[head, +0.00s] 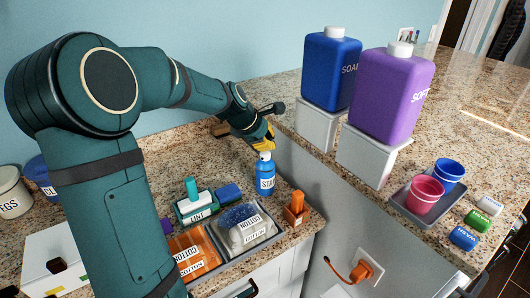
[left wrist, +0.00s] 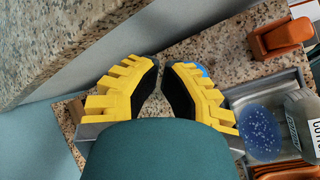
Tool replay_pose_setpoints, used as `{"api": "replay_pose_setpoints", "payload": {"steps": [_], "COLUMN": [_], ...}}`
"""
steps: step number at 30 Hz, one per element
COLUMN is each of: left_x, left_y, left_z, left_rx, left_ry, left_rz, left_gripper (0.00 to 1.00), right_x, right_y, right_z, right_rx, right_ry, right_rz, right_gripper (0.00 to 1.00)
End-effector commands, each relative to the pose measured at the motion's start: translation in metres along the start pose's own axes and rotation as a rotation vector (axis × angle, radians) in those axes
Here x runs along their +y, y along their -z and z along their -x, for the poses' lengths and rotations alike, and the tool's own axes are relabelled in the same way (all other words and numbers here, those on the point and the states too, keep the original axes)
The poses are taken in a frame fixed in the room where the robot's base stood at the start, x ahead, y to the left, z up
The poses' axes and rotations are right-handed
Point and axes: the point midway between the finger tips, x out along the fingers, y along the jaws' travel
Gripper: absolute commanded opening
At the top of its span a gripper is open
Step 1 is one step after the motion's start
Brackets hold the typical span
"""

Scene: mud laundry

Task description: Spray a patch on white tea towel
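A blue spray bottle (head: 265,177) with a white neck and a label reading "STAI…" stands upright on the granite counter. My left gripper (head: 264,143), with yellow fingers, is at the bottle's top and hides its head. In the left wrist view the fingertips (left wrist: 164,66) are close together with a narrow gap, and bits of blue show behind them. I cannot tell whether they grip the bottle. My right gripper is not in view.
A grey tray (head: 273,236) with labelled cotton packs sits in front of the bottle, an orange holder (head: 296,209) beside it. The raised ledge at right carries a blue jug (head: 330,70), a purple jug (head: 391,95) and cups.

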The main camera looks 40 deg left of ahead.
Motion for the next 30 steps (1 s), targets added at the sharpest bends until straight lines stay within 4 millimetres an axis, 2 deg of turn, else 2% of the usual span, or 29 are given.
{"api": "replay_pose_setpoints", "payload": {"steps": [18,30], "left_x": [-0.004,0.000], "left_y": [0.004,0.000], "left_z": [-0.007,0.001], "left_rx": [0.000,0.000], "left_ry": [0.001,0.001], "left_rz": [0.000,0.000], "left_gripper": [0.00,0.00], "right_x": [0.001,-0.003], "right_y": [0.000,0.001], "right_z": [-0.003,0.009], "right_rx": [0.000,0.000], "right_ry": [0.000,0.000], "right_rz": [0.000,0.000], "right_gripper": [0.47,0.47]}}
